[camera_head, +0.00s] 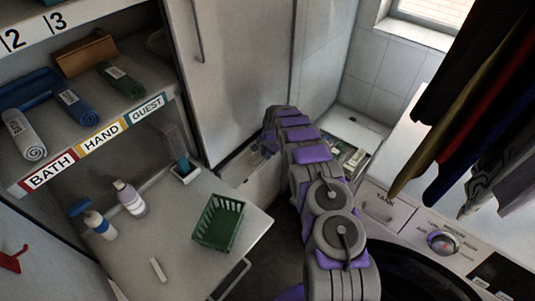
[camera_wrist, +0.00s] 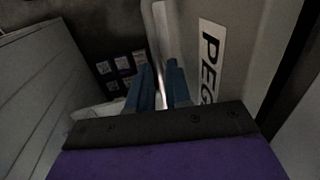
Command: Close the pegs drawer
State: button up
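The pegs drawer shows in the wrist view by its light front (camera_wrist: 228,35), which carries a white label (camera_wrist: 209,65) reading "PEG" with the rest cut off. My gripper's two blue fingers (camera_wrist: 160,88) are close beside this front, with a pale narrow bar (camera_wrist: 161,35) running up between them. Whether the fingers touch or pinch the bar cannot be told. In the head view my gripper (camera_head: 268,146) is at the far end of my arm, beside the tall cabinet, small and dark. A drawer (camera_head: 352,160) stands open right of my arm, with small items inside; my arm hides part of it.
A counter (camera_head: 185,235) at the left holds a green basket (camera_head: 219,221), bottles and a small container. Shelves with rolled towels (camera_head: 22,135) stand above it. A washing machine (camera_head: 425,240) is at the right, under hanging clothes (camera_head: 470,110). Dark floor shows between.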

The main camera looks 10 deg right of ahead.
jog(key=shift+o, duration=1.4)
notch_tip(320, 180, up, 17)
jog(key=s+d+p, duration=0.2)
jog(key=p, duration=0.1)
jog(key=shift+s, duration=0.2)
